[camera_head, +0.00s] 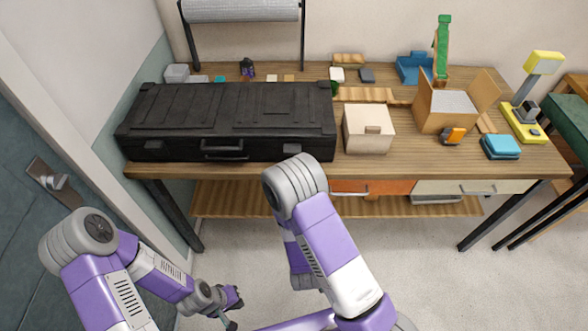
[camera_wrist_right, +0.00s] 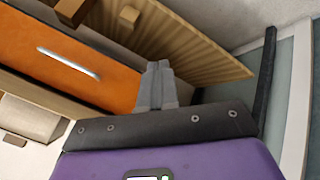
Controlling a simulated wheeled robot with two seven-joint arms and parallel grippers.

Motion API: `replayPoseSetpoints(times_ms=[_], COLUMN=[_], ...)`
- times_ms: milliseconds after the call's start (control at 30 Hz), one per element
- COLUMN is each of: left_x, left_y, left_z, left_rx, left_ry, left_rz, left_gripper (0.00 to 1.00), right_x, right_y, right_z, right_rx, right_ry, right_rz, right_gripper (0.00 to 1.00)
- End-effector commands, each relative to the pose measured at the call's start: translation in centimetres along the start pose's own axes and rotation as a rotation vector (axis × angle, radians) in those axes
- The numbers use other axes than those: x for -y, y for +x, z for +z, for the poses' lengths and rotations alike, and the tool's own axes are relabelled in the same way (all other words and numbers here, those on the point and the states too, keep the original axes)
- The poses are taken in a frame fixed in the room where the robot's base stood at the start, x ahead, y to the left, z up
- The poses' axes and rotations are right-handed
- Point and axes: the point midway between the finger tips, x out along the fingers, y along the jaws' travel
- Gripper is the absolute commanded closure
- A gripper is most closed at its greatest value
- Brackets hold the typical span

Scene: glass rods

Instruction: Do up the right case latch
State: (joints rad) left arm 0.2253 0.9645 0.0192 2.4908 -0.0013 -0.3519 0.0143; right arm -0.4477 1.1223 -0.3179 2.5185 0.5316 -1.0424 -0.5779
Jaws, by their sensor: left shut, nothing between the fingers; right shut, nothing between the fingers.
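The black case (camera_head: 235,112) lies at the left of the workbench with its lid down and its front facing me. The right case latch (camera_head: 291,148) is a small light-edged piece on the front, right of the handle (camera_head: 222,152); whether it is fastened is too small to tell. My left gripper (camera_head: 231,324) is shut and empty, low over the floor in front of the bench. My right gripper (camera_wrist_right: 158,68) is shut and empty in the right wrist view, near the drawer fronts and lower shelf, away from the case.
A cream box (camera_head: 369,130) stands just right of the case. An orange drawer (camera_wrist_right: 75,55) and slatted lower shelf (camera_wrist_right: 185,50) are under the bench (camera_head: 320,169). An open carton (camera_head: 447,112) and blue stack (camera_head: 500,146) stand further right. A wall closes the left side.

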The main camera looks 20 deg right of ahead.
Motion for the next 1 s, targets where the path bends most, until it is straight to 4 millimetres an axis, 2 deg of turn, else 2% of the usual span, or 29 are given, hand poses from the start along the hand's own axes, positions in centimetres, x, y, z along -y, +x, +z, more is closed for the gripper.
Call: replayPoseSetpoints(times_ms=[33,67,167,300,400,500,600,767,1000], left_x=[0.4,0.5,0.9,1.3,1.5,1.5,1.7,2.1,3.2], left_y=[1.2,1.5,2.5,3.6,4.0,4.2,4.5,5.8,8.6], left_z=[-0.1,-0.1,-0.1,-0.2,-0.2,-0.2,-0.2,-0.3,-0.4], left_rx=[0.000,0.000,0.000,0.000,0.000,0.000,0.000,0.000,0.000], left_ry=[0.000,0.001,0.001,0.001,0.001,0.001,0.001,0.001,0.001], left_rz=[0.000,0.000,0.000,0.001,0.001,0.001,0.001,0.001,0.000], left_gripper=[1.00,1.00,1.00,1.00,1.00,1.00,1.00,1.00,1.00], right_x=[-0.9,-1.8,-4.1,-6.0,-6.5,-6.7,-6.8,-7.2,-8.2], right_y=[0.2,-0.1,-2.0,-6.1,-8.7,-10.3,-10.8,-10.3,-9.3], right_z=[-1.5,-2.6,-6.3,-10.7,-12.7,-13.7,-14.1,-14.7,-15.8], right_rx=[-0.082,-0.127,-0.263,-0.405,-0.463,-0.492,-0.503,-0.503,-0.503], right_ry=[-0.121,-0.187,-0.386,-0.588,-0.671,-0.712,-0.725,-0.719,-0.718], right_rz=[0.109,0.180,0.417,0.712,0.865,0.953,0.987,0.989,0.986], right_gripper=[1.00,1.00,1.00,1.00,1.00,1.00,1.00,1.00,1.00])
